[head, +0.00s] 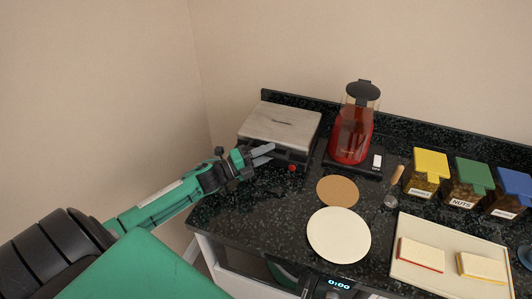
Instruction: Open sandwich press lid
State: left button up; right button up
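The sandwich press (283,123) stands at the back left corner of the dark counter, with its flat grey lid down. A small red knob or light (292,168) shows low on its front. My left gripper (265,154) is at the front left of the press. Its two grey fingers are apart, with a gap between them and nothing visible held. The fingers overlap the press front in the view; I cannot tell whether they touch it. They hide part of the press front. My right gripper is not in view.
A red blender (352,130) stands right of the press. Lidded jars (427,168) and a board (412,279) with sandwiches (421,254) are at right. Walls close the back and left.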

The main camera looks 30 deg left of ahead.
pick_arm(q)
grip_shut()
